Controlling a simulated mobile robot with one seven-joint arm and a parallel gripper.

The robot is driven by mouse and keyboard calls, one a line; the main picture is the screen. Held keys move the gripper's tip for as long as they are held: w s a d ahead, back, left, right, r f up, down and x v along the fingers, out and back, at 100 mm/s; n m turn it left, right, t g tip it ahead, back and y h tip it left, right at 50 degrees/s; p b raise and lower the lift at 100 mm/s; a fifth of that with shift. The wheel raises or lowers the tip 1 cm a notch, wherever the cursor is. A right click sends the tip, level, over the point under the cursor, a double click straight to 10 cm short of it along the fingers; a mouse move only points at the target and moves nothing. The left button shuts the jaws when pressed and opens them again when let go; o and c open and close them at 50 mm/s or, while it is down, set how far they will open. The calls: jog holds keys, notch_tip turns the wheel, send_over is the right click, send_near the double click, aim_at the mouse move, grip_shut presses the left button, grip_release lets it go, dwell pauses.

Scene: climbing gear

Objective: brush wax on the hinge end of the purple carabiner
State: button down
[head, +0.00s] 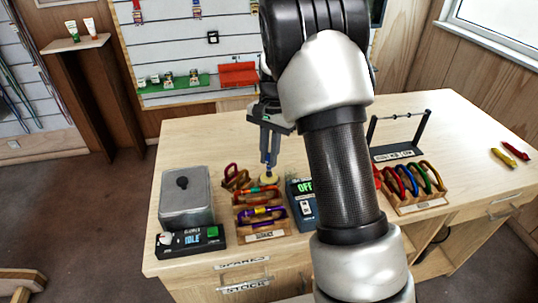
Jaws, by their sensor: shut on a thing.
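My gripper (268,152) is shut on a slim bluish tool, seemingly a brush, pointing down. The tool's lower end is at a round yellow wax pot (268,180); I cannot tell whether it touches the wax. The purple carabiner (258,212) seems to lie across a slot of the wooden rack (265,236), in front of the wax pot. Which of its ends is the hinge end is too small to tell. Other carabiners in red, orange and green lie behind it in the same rack.
A grey lidded machine (186,197) stands left of the rack. A blue-grey device (301,204) reading OFF stands close on the right. Further right are a rack of coloured carabiners (416,184) and a black bar stand (397,150). The table's back left is clear.

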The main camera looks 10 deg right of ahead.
jog(key=shift+f, duration=0.6)
dwell(1.4)
jog(key=shift+r, duration=0.15)
jog(key=shift+r+p, duration=2.55)
jog(key=shift+r, duration=0.9)
jog(key=shift+f, duration=0.1)
